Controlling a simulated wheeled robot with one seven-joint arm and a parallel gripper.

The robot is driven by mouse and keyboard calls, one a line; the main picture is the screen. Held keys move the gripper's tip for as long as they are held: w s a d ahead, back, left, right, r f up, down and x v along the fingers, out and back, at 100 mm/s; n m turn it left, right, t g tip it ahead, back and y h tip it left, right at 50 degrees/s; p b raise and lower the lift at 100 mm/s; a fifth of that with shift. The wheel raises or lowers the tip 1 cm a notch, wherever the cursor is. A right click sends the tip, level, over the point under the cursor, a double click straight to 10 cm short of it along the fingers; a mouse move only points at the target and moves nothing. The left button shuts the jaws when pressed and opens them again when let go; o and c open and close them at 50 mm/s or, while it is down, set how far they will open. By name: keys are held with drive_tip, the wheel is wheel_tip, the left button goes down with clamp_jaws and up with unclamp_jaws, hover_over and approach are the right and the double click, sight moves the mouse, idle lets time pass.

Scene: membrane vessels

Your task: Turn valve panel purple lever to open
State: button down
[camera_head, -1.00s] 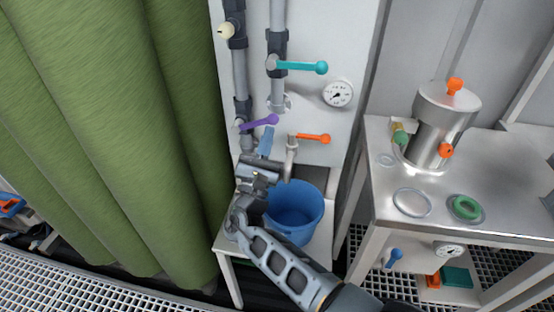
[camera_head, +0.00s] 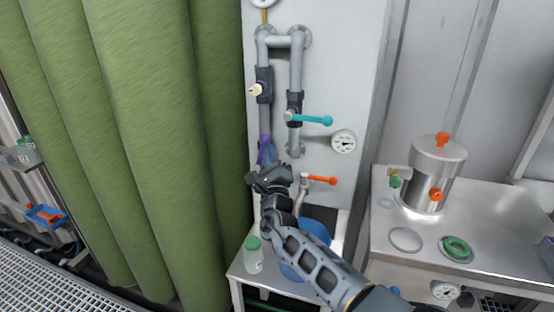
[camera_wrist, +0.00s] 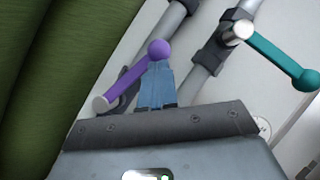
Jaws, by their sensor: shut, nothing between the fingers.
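The purple lever (camera_head: 264,143) is on the left pipe of the valve panel (camera_head: 340,90), largely hidden behind my gripper in the head view. Its visible part stands close to upright, roughly along the pipe. In the wrist view the purple lever (camera_wrist: 130,78) runs from a pale hub at lower left to a round knob at upper right. My gripper (camera_head: 268,153) has blue fingers, shut and empty. In the wrist view the fingertips (camera_wrist: 157,68) are right beside the lever's knob; they seem to touch it, but I cannot be sure.
A teal lever (camera_head: 313,119) and an orange lever (camera_head: 320,180) point right on the panel, near a gauge (camera_head: 343,141). A cream knob (camera_head: 257,90) is higher up. A green curtain (camera_head: 150,130) hangs close on the left. A blue bucket (camera_head: 317,229) and a bottle (camera_head: 253,256) stand below.

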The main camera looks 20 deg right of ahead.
drive_tip(key=shift+w+a+r, duration=0.5)
drive_tip(key=shift+w+a, duration=0.05)
drive_tip(key=shift+a, duration=0.05)
drive_tip(key=shift+a+r, duration=0.1)
idle(0.4)
